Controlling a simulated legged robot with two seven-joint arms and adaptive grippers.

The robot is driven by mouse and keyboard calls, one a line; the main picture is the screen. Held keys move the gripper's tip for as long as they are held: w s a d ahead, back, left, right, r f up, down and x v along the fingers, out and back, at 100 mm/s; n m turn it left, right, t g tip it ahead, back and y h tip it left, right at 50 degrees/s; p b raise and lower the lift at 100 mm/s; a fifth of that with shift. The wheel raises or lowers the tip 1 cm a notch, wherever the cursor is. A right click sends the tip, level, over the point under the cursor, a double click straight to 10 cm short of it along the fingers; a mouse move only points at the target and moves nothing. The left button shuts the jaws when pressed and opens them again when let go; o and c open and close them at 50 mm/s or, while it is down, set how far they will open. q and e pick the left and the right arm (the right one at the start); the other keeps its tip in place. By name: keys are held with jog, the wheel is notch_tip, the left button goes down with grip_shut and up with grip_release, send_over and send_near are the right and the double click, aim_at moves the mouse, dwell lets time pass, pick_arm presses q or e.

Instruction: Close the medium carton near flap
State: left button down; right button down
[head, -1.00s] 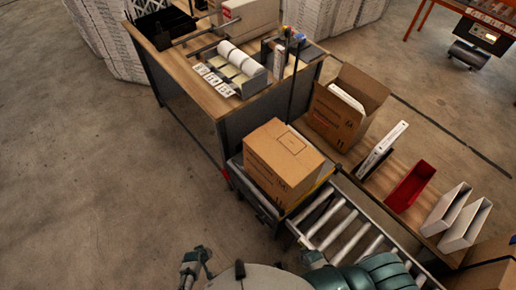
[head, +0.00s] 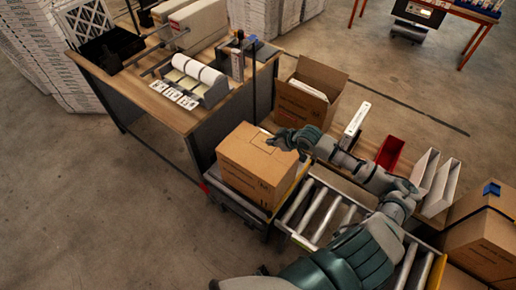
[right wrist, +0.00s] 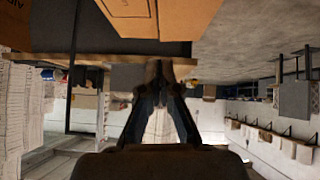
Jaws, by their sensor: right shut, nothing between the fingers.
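My right gripper (head: 273,139) is shut and empty, at the back right of the carton's top. Whether it touches the top I cannot tell. In the right wrist view the gripper's fingers (right wrist: 157,68) come together, with brown cardboard (right wrist: 190,18) at the top of the picture. My left gripper is not visible.
An open carton (head: 301,103) stands behind, with a white binder (head: 355,119) and a red bin (head: 390,151) to its right. A workbench (head: 160,107) is at the left. Another carton (head: 482,238) is at the right. The floor at the left is clear.

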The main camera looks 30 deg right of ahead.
send_near(252, 147)
jog(key=w, duration=0.1)
jog(key=w+a, duration=0.1)
jog(key=shift+w, duration=0.3)
jog(key=f, duration=0.3)
jog(key=shift+w+f, duration=0.2)
jog(key=shift+w, duration=0.05)
jog(key=shift+d+f, duration=0.15)
jog(key=shift+f, duration=0.4)
